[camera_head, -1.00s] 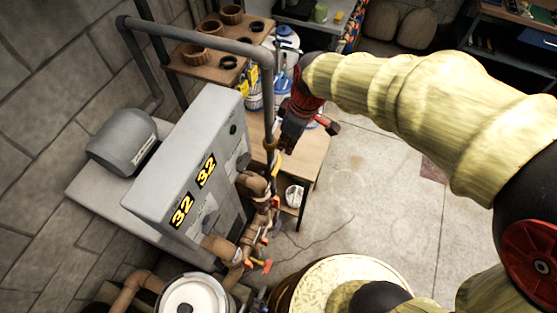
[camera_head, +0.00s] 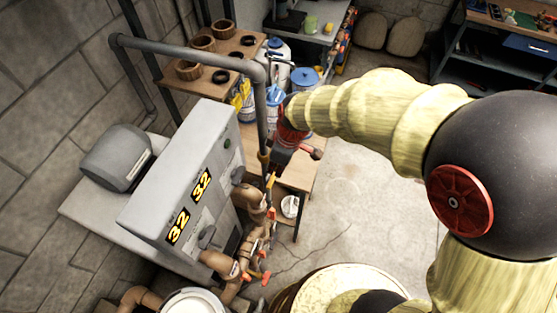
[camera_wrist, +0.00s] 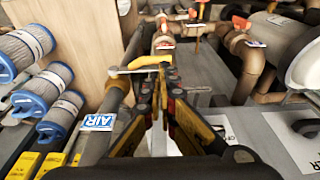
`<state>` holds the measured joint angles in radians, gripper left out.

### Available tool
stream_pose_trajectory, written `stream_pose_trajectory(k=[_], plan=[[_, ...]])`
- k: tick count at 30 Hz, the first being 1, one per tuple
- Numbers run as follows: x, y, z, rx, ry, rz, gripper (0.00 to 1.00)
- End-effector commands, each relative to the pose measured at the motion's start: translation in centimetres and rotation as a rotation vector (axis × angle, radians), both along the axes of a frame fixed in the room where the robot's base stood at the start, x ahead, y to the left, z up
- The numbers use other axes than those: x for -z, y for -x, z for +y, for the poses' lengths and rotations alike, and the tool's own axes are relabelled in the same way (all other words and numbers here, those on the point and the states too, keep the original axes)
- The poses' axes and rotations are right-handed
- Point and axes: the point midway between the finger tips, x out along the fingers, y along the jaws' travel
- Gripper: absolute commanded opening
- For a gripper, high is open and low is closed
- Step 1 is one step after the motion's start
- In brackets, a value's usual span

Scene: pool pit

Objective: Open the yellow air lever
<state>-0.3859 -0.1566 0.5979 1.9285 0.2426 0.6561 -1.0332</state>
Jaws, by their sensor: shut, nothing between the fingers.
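The yellow air lever (camera_wrist: 150,62) lies across the grey pipe in the wrist view, with a bare metal stretch reaching left from its yellow grip. A blue and white AIR tag (camera_wrist: 98,121) is on the same pipe. My gripper (camera_wrist: 163,84) is shut and empty, its fingertips just below the lever's yellow part in the picture. I cannot tell whether they touch it. In the head view my gripper (camera_head: 274,172) is beside the vertical grey pipe, right of the grey pump box, and partly hides the lever area.
The grey box (camera_head: 185,180) marked 32 stands left of the pipe. Brown pipes with orange-red handles (camera_wrist: 240,22) run close by. Filter cartridges (camera_wrist: 42,88) stand left in the wrist view. A wooden table (camera_head: 300,175) is behind the gripper. Open floor (camera_head: 370,205) lies to the right.

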Motion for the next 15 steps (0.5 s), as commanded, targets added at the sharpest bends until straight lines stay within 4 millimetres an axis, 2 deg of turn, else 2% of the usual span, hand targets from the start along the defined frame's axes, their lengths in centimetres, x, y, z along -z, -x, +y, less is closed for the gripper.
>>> stream_pose_trajectory(k=[3, 7, 15], plan=[[2.4, 0.0, 0.4, -0.002, 0.002, 0.005, 0.00], [4.4, -0.2, 0.8, 0.001, 0.002, 0.003, 0.00], [6.5, -0.5, 1.2, 0.000, 0.001, -0.002, 0.00]])
